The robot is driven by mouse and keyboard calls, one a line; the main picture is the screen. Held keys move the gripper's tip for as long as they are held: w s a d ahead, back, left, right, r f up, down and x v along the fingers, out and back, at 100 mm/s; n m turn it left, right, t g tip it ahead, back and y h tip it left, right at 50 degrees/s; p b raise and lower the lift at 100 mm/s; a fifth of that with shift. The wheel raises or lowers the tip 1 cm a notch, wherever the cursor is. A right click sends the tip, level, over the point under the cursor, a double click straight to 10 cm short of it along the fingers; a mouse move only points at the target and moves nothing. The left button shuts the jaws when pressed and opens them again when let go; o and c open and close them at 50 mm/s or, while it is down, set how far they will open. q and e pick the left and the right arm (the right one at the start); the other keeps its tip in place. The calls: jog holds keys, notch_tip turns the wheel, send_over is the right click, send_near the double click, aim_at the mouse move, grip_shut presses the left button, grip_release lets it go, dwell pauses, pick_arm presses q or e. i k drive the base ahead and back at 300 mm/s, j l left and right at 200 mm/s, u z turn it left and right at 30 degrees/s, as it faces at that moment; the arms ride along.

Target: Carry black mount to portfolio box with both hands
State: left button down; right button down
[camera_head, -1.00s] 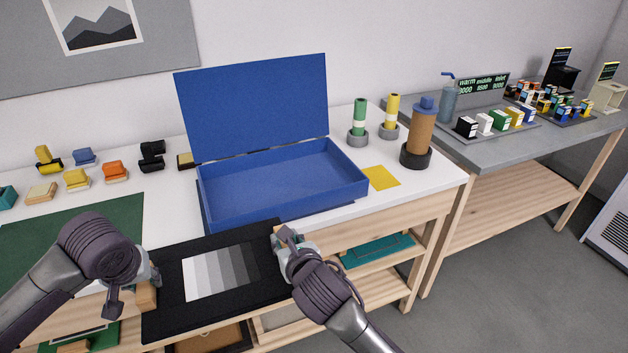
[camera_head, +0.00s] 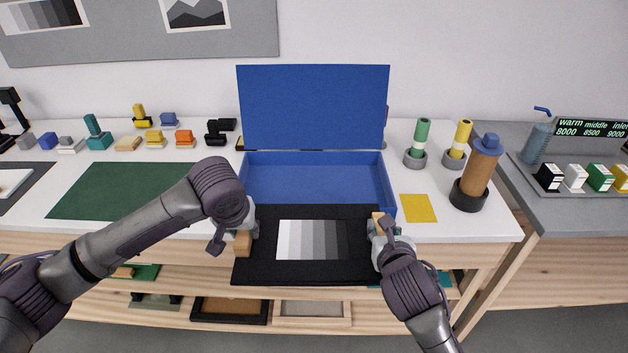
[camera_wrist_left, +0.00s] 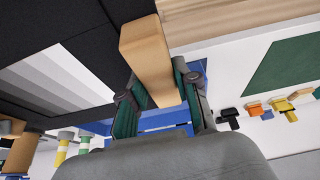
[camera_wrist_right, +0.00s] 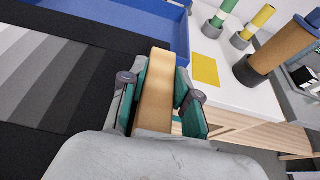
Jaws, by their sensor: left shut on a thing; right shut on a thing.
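The black mount (camera_head: 262,268), a flat black board with a strip of grey steps in its middle, is held level in front of the open blue portfolio box (camera_head: 318,182). Its far edge overlaps the box's front in the head view. My left gripper (camera_head: 246,236) is shut on the wooden grip (camera_wrist_left: 145,50) at the mount's left end. My right gripper (camera_head: 378,232) is shut on the wooden grip (camera_wrist_right: 157,85) at its right end. The box's lid (camera_head: 313,108) stands up at the back. The box floor that shows is empty.
A yellow sheet (camera_head: 418,208) lies right of the box, near a brown bottle (camera_head: 482,170) in a dark base. Green and yellow tubes (camera_head: 422,138) stand behind. A dark green mat (camera_head: 125,190) lies left. Shelves with frames are below the tabletop.

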aim_at(313, 191)
jog(key=i, duration=0.9)
